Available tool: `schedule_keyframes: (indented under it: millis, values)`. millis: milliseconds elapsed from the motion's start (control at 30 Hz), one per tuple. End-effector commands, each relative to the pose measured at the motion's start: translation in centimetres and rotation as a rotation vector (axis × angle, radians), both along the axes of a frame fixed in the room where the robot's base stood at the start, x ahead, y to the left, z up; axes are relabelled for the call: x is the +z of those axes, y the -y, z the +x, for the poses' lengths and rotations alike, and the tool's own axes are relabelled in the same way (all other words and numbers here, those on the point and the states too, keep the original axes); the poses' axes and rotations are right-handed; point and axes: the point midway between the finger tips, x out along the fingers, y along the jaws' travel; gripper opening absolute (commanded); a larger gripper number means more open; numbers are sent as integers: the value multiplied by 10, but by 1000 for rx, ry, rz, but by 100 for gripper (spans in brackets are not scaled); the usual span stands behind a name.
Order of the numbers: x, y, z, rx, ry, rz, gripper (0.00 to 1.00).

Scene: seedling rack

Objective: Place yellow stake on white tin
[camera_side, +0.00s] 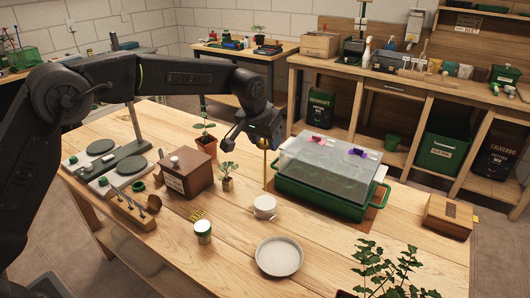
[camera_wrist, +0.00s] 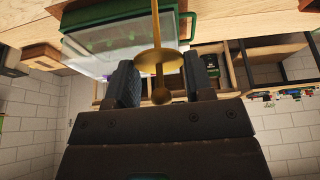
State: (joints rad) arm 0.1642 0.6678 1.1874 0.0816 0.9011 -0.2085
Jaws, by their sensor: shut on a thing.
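My gripper (camera_side: 263,142) is above the middle of the bench, pointing down. It is shut on the yellow stake (camera_side: 265,172), a thin rod that hangs upright below it. In the wrist view the stake (camera_wrist: 157,62) has a round disc and a ball end between my two fingers (camera_wrist: 160,82). A low round white tin (camera_side: 264,207) stands on the bench just below the stake's lower end. The side view does not show clearly whether the stake's tip touches it. The tin is not visible in the wrist view.
A green propagator with a clear lid (camera_side: 330,165) stands close right of the stake. A small potted seedling (camera_side: 227,183) and a wooden box (camera_side: 185,173) are to the left. A white-and-green can (camera_side: 203,232) and a pale saucer (camera_side: 279,257) stand in front.

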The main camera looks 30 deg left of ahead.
Motion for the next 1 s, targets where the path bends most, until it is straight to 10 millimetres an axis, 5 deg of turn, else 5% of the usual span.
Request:
schedule_keyframes:
  millis: [300,700,733,1000]
  values:
    - [-38,0,0,1,-1,0,26]
    - [-43,0,0,1,-1,0,26]
    - [-43,0,0,1,-1,0,49]
    - [-43,0,0,1,0,0,74]
